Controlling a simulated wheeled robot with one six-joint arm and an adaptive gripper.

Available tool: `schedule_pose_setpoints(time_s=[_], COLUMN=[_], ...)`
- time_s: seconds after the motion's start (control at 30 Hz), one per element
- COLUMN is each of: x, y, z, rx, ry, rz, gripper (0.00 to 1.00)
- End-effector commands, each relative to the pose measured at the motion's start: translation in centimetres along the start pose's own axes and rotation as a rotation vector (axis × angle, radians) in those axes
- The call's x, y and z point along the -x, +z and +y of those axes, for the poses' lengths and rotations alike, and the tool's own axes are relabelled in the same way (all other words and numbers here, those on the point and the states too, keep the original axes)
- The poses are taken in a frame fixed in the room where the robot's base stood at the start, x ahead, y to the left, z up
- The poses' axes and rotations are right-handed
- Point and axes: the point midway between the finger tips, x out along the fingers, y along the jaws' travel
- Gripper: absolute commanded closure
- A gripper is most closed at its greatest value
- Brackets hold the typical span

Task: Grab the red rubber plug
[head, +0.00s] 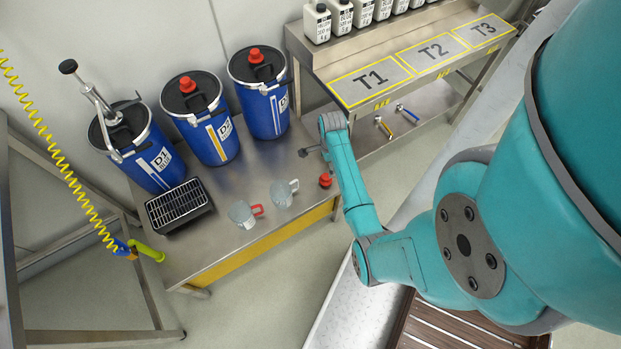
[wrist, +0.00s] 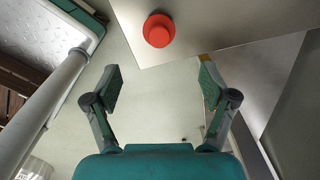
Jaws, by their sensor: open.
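A small red rubber plug (head: 325,180) stands on the steel table (head: 205,255), near its right-hand corner. In the wrist view the plug (wrist: 158,30) shows from above at the top centre, close to the table's edge. My gripper (wrist: 160,80) is open and empty. Its two fingers are spread apart, and the plug appears beyond the fingertips, not between them. In the head view my gripper (head: 308,152) is over the table's right end, just up and left of the plug, with its fingers partly hidden.
Several blue drums (head: 212,135) stand along the table's back, two with red caps; one has a hand pump (head: 92,95). Two mugs (head: 284,193) stand left of the plug. A black grated tray (head: 178,205) sits further left. A bench (head: 375,80) with labelled spots T1–T3 stands behind.

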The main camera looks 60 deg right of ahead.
Motion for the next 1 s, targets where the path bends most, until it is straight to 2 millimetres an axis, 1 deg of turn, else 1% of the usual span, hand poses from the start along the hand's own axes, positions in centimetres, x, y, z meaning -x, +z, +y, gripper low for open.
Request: schedule_pose_setpoints(time_s=[0.07, 0.17, 0.4, 0.5, 0.67, 0.9, 1.0], x=[0.1, -0.6, -4.1, -5.0, -5.8, -9.0, -10.0], y=[-0.5, -0.6, -0.5, -0.5, -0.5, -0.3, -0.3], z=[-0.3, -0.3, -0.2, -0.2, -0.1, 0.3, 0.3], rx=[-0.024, -0.032, -0.03, -0.029, -0.028, -0.028, -0.028], ry=[0.014, 0.02, 0.019, 0.018, 0.018, 0.017, 0.017], rz=[-0.001, -0.002, -0.002, -0.001, -0.001, -0.001, -0.001], gripper=[0.16, 0.16, 0.16, 0.16, 0.16, 0.16, 0.16])
